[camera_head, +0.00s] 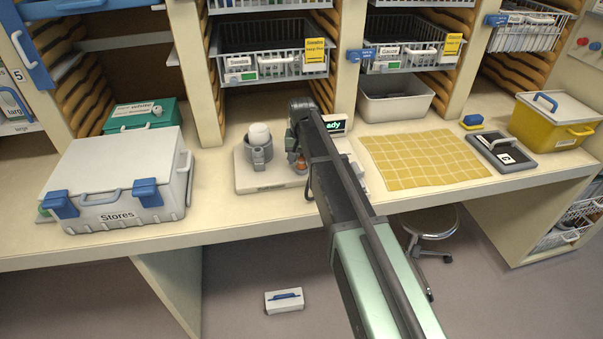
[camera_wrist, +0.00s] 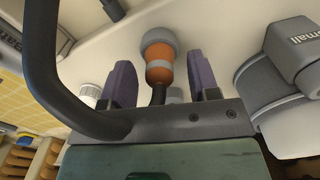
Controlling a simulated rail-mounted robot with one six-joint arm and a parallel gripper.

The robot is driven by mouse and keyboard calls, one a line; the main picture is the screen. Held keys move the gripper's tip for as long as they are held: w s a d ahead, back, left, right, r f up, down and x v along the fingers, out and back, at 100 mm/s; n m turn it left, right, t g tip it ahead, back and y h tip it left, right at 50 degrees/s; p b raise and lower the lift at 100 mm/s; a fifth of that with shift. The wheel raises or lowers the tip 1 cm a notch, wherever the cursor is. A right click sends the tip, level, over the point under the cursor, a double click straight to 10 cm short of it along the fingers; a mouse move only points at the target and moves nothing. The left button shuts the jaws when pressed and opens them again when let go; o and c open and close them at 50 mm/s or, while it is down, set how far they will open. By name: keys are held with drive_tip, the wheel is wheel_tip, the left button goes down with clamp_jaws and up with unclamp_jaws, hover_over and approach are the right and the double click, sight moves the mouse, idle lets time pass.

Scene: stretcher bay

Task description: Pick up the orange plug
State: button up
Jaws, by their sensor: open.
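The orange plug (camera_wrist: 158,72) shows in the wrist view with a grey round cap at one end and a dark stem or cable at the other. My gripper (camera_wrist: 160,80) has its two dark purple-grey fingers apart, one on each side of the plug, with gaps visible. Whether they are level with it in depth is unclear. In the head view a small orange part of the plug (camera_head: 301,165) shows beside the end of my arm, on a cream base unit (camera_head: 256,183) on the counter. My arm hides part of that unit, and the fingers are hard to make out there.
A grey cup-like holder (camera_head: 259,158) with a white top stands left of the plug. A small display (camera_head: 336,124) reads "ady". A Stores box (camera_head: 113,175) sits left. A yellow grid mat (camera_head: 425,160) lies right. Wire baskets (camera_head: 275,50) hang above.

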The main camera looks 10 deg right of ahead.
drive_tip(key=c, duration=1)
drive_tip(key=shift+r+p, duration=0.1)
drive_tip(key=shift+p, duration=0.3)
